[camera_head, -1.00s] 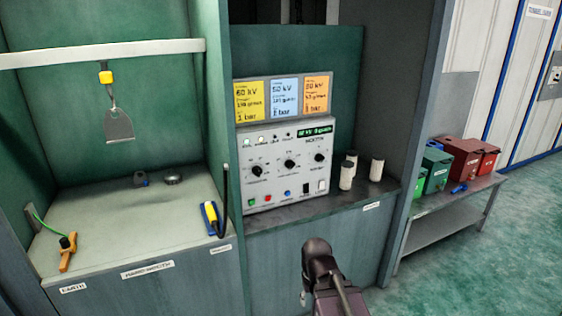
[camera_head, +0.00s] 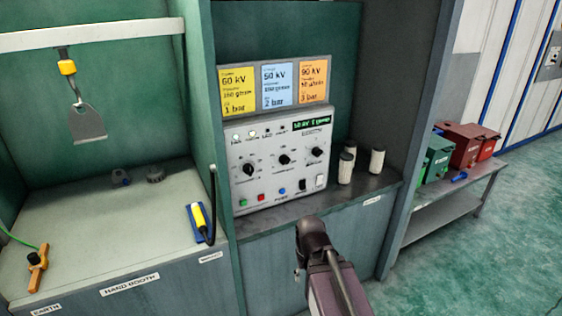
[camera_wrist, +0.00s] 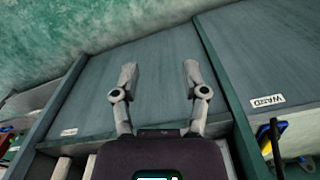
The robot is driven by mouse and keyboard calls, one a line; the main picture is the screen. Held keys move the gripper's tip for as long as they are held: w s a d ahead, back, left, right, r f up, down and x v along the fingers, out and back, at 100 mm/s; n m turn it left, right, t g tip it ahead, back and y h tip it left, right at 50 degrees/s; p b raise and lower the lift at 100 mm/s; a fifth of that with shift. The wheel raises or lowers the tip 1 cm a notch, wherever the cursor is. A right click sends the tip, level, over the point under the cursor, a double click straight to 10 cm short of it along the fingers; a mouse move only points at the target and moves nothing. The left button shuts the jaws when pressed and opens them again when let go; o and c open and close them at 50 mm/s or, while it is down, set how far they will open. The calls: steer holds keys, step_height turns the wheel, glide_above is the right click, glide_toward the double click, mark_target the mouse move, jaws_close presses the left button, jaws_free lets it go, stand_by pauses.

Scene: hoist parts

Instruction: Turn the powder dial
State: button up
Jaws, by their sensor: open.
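The grey control unit (camera_head: 278,190) stands on the shelf of the right booth. Three black dials sit in a rising row on its face: left (camera_head: 249,169), middle (camera_head: 285,159) and right (camera_head: 317,152). Their labels are too small to read, so I cannot tell which is the powder dial. My arm's end is in front of the booth, below the unit and apart from it; its fingers are hidden in the head view. In the wrist view my gripper (camera_wrist: 159,74) is open and empty, with the plain cabinet front behind its fingers.
Yellow, blue and orange setting cards (camera_head: 276,87) hang above the unit. Several pale cylinders (camera_head: 376,163) stand to its right on the shelf. A yellow wand (camera_head: 199,218) rests on the left counter. A bench (camera_head: 445,207) with coloured boxes stands at right.

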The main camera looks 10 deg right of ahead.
steer(key=shift+d, duration=0.25)
steer(key=o, duration=0.5)
steer(key=shift+w, duration=0.1)
steer(key=w+a+r+n+t+y+b, duration=0.2)
steer(key=w+a+t+y, duration=0.15)
steer(key=w, duration=0.55)
steer(key=w+a+r+n+t+y+b, duration=0.2)
steer(key=w+a+t+y, duration=0.15)
steer(key=w, duration=0.55)
steer(key=w+d+r+m+t+h+b, duration=0.2)
steer(key=w+d+r+t, duration=0.6)
steer(key=w, duration=0.5)
steer(key=d+m+t+h, duration=0.1)
steer(key=d+t, duration=0.1)
steer(key=d, duration=0.1)
steer(key=shift+t+b, duration=0.3)
steer(key=shift+w, duration=0.1)
